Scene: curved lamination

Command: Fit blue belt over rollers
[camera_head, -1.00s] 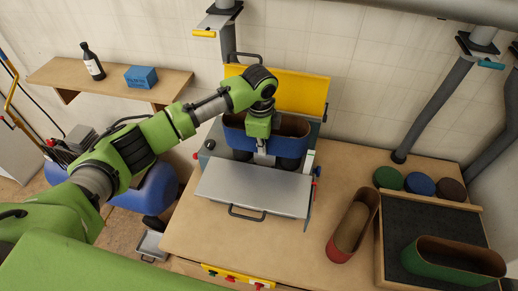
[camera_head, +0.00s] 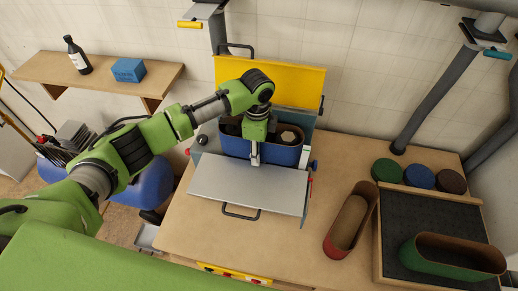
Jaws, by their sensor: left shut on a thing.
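The blue belt (camera_head: 275,152), a wide loop with a brown inside, sits upright at the sanding machine (camera_head: 250,187), behind its grey metal plate. A pale roller top (camera_head: 288,136) shows inside the right part of the loop, so the belt surrounds it there. The left part of the loop's inside is mostly hidden by my arm. My left gripper (camera_head: 255,160) points down and is shut on the front wall of the blue belt. My right gripper is not in view.
A yellow cover (camera_head: 290,83) stands raised behind the belt. A red belt (camera_head: 351,222) lies on the wooden bench at right, and a green belt (camera_head: 455,257) is on a dark tray. Green, blue and brown discs (camera_head: 420,177) stand behind it.

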